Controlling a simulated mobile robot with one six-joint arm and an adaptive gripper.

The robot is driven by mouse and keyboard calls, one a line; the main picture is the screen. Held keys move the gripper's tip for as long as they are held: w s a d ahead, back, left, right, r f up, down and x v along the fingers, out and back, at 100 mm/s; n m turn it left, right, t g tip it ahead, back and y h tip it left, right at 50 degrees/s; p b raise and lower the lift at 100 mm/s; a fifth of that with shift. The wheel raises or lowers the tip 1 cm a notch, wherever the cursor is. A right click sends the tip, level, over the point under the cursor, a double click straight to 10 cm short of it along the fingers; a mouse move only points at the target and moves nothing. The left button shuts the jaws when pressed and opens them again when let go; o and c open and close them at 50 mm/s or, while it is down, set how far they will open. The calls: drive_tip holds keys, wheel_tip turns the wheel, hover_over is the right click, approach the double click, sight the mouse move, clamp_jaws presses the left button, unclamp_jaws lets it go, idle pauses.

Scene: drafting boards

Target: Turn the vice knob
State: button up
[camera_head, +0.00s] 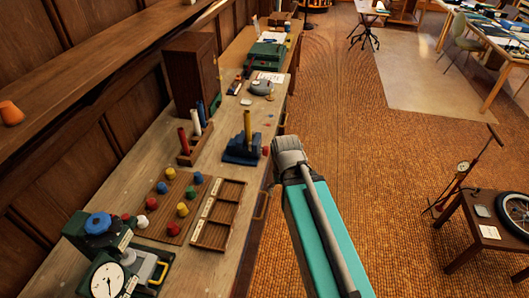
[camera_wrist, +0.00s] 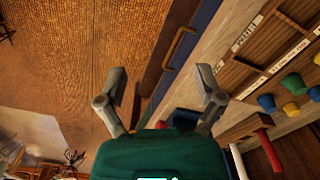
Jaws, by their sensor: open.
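A small blue vice (camera_head: 243,150) stands on the wooden bench near its front edge, with a yellow rod (camera_head: 247,124) upright in it. Its red knob (camera_head: 266,151) is on the right side, facing the bench edge. In the head view my arm is right of the vice, beyond the bench edge, and the gripper is hidden.
A rack with red, white and blue rods (camera_head: 194,152) stands left of the vice. A board of coloured knobs (camera_head: 168,205) and a compartment tray (camera_head: 218,215) lie nearer. A dial machine (camera_head: 105,265) is front left.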

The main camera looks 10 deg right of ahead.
drive_tip(key=w+f+n+y+b, duration=0.4)
drive_tip(key=w+f+y+b, duration=0.1)
drive_tip(key=w+f+b, duration=0.25)
drive_tip(key=n+t+y+b, duration=0.7)
drive_tip(key=n+y+b, duration=0.5)
drive_tip(key=b, duration=0.9)
approach(266, 151)
drive_tip(key=d+f, duration=0.1)
drive_tip(key=d, duration=0.3)
drive_tip(key=shift+w+n+h, duration=0.15)
drive_tip(key=shift+n+h, duration=0.15)
drive_tip(key=shift+a, duration=0.15)
drive_tip(key=x, duration=1.3)
drive_tip(key=shift+w+a, duration=0.1)
drive_tip(key=shift+a, duration=0.2)
